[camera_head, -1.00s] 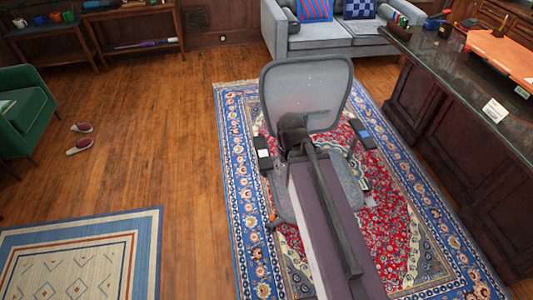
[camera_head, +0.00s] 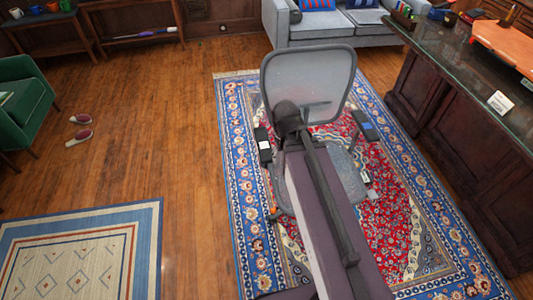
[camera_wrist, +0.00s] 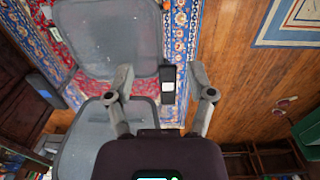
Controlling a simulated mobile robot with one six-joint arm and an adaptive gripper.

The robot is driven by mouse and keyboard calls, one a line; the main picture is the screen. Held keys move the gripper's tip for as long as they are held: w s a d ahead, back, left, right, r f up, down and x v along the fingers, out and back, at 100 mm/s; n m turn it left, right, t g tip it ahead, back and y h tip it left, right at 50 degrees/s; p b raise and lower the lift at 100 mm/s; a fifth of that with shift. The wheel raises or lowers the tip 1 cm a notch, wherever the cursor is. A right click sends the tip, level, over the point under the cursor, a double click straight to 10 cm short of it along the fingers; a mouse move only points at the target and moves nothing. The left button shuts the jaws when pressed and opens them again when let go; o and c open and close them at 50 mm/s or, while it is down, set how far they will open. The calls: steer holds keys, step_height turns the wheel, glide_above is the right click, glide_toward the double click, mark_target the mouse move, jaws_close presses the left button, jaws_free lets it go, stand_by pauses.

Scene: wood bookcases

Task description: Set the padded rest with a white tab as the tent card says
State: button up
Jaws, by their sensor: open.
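The mesh office chair (camera_head: 308,85) stands on the patterned rug. Its left armrest pad (camera_head: 264,145) is dark with a white tab; its right armrest pad (camera_head: 365,125) has a blue tab. In the wrist view the white-tabbed pad (camera_wrist: 168,82) lies between the fingers of my gripper (camera_wrist: 160,76) in the picture. The gripper is open, and no contact with the pad can be made out. The blue-tabbed pad (camera_wrist: 45,88) is at the left of that view. The white tent card (camera_head: 500,103) stands on the desk; its writing is too small to read. My arm hides part of the chair.
The desk (camera_head: 460,90) runs along the right side. A grey sofa (camera_head: 325,25) stands at the back, and a green armchair (camera_head: 22,105) at the left. Slippers (camera_head: 80,128) lie on the open wood floor, with a second rug (camera_head: 80,250) in front of them.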

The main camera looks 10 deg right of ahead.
steer(key=w+f+n+h+b, duration=0.1)
steer(key=w+f+h+b, duration=0.5)
steer(key=f+b, duration=0.75)
steer(key=n+t+h+b, duration=0.3)
steer(key=t+h+b, duration=0.55)
steer(key=b, duration=2.55)
glide_toward(266, 152)
step_height(266, 152, down, 2)
steer(key=a+g+h, duration=0.1)
steer(key=a+g, duration=0.1)
steer(key=a, duration=0.1)
steer(key=shift+w+a+n+t+h+b, duration=0.3)
steer(key=shift+w+a+h+b, duration=0.1)
steer(key=shift+a+b, duration=0.2)
steer(key=shift+d, duration=0.15)
steer(key=x, duration=1.3)
steer(key=shift+w+d+f, duration=0.1)
steer(key=shift+w+d, duration=0.1)
steer(key=shift+d, duration=0.1)
jaws_close()
